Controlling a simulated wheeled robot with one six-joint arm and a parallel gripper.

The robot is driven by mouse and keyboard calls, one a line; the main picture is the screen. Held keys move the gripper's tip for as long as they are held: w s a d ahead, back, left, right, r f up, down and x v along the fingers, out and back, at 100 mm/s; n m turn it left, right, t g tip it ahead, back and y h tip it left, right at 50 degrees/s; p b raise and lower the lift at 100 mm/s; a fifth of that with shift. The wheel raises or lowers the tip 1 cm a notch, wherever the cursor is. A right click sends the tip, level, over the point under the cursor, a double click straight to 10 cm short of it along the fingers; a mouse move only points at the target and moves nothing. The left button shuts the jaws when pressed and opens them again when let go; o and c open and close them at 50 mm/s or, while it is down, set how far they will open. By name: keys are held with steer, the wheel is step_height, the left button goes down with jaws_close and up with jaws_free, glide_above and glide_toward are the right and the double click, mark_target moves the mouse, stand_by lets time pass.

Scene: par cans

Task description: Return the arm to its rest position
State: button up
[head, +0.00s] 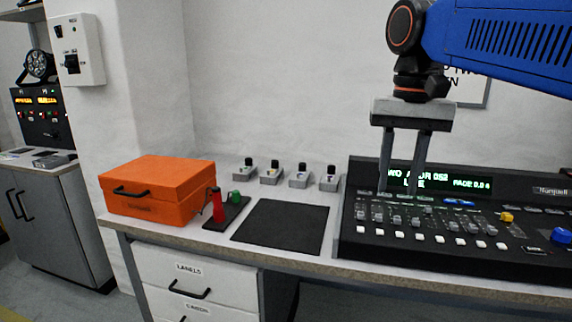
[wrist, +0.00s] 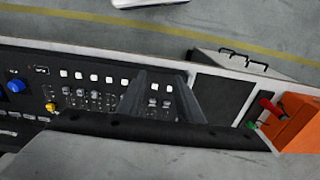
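My gripper (head: 398,190) hangs from my blue arm, pointing down over the left part of the black lighting console (head: 450,258). Its two grey fingers are apart with nothing visible between them. In the wrist view the fingers (wrist: 160,92) also show a gap, with the console's faders and white buttons beyond. The fingertips overlap the area just below the console's lit display (head: 455,183) in the head view. I cannot tell exactly how far above the panel they are.
An orange case (head: 160,187) stands at the table's left end. Beside it are a red-handled lever (head: 217,207) and a green button (head: 235,196). A black mat (head: 282,226) lies bare left of the console. Several small switch blocks (head: 270,175) line the back.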

steer(key=s+d+f+n+t, duration=0.1)
steer(key=s+f, duration=0.3)
steer(key=f, duration=0.5)
steer(key=s+d+f+n+t, duration=0.1)
steer(key=s+d+f, duration=0.3)
steer(key=f, duration=0.5)
steer(key=s+d+f+t, duration=0.2)
steer(key=s+d+f, duration=0.1)
steer(key=f, duration=0.6)
steer(key=shift+s+n, duration=0.4)
steer(key=shift+s, duration=0.05)
